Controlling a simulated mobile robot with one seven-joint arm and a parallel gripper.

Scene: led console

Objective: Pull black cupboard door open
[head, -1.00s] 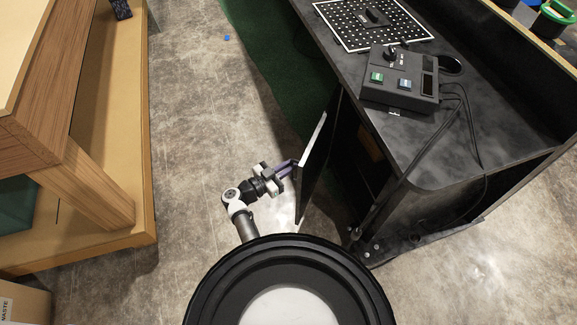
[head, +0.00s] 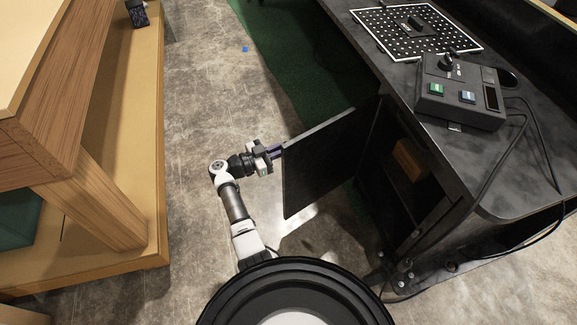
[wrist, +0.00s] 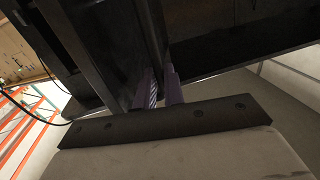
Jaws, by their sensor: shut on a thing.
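The black cupboard door (head: 325,155) stands swung out from the dark console cabinet (head: 470,165) in the head view, well open. My gripper (head: 276,153) is at the door's outer left edge, its purple fingers shut on the door there. In the wrist view the purple fingers (wrist: 160,90) reach up to the dark door panel (wrist: 112,45). The exact part of the door between the fingertips is hidden. The cabinet's inside shows behind the door, with a brown box (head: 409,159) on a shelf.
A control box (head: 460,95) with buttons and a perforated board (head: 415,32) lie on the console top. Cables hang over its right side. A wooden bench (head: 90,185) stands on the left. Grey floor (head: 200,110) is free between bench and console.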

